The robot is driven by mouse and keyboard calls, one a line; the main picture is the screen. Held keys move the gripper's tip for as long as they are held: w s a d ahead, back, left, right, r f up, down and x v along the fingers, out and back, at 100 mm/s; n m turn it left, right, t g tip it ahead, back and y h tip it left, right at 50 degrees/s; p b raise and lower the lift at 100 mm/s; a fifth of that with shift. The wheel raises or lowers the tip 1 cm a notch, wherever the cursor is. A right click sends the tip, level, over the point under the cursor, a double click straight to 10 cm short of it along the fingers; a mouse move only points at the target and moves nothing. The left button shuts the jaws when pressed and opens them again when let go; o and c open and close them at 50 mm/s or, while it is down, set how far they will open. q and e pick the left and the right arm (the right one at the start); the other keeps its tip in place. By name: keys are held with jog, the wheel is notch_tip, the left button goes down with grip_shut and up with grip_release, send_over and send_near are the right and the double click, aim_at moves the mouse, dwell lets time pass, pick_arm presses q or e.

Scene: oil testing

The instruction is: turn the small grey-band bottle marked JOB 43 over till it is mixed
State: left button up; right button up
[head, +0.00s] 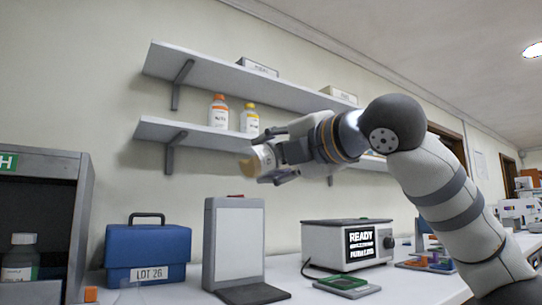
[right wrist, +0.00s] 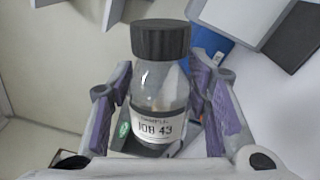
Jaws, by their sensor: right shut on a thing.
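The small bottle marked JOB 43 (right wrist: 154,128) has a dark ribbed cap, clear shoulders and a white label with a green spot in the right wrist view. My right gripper (right wrist: 155,105) is shut on its body, with one purple-padded finger on each side. In the head view the right gripper (head: 272,160) holds the bottle (head: 264,157) in the air in front of the lower shelf. There the bottle looks tilted and shows a pale part and a tan end. The grey band and the state of the contents are not clear. My left gripper is out of view.
Below stand a blue LOT 26 case (head: 147,250), an upright grey panel stand (head: 234,245) and a READY instrument (head: 345,243). Two bottles stand on the lower shelf (head: 200,133) behind the gripper. Another bottle (head: 20,260) is in the grey cabinet (head: 80,200) at left.

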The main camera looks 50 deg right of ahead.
jog(key=n+p, duration=0.2)
jog(key=n, duration=0.1)
jog(key=n+p, duration=0.1)
jog(key=n, duration=0.1)
jog(key=shift+s+r, duration=0.15)
jog(key=shift+r, duration=0.15)
jog(key=shift+f+n+p, duration=0.1)
jog(key=shift+n+p, duration=0.2)
jog(key=shift+n, duration=0.4)
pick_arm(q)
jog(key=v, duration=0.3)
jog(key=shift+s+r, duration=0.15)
pick_arm(e)
jog(key=shift+w+f+n, duration=0.2)
jog(key=shift+f+n, duration=0.1)
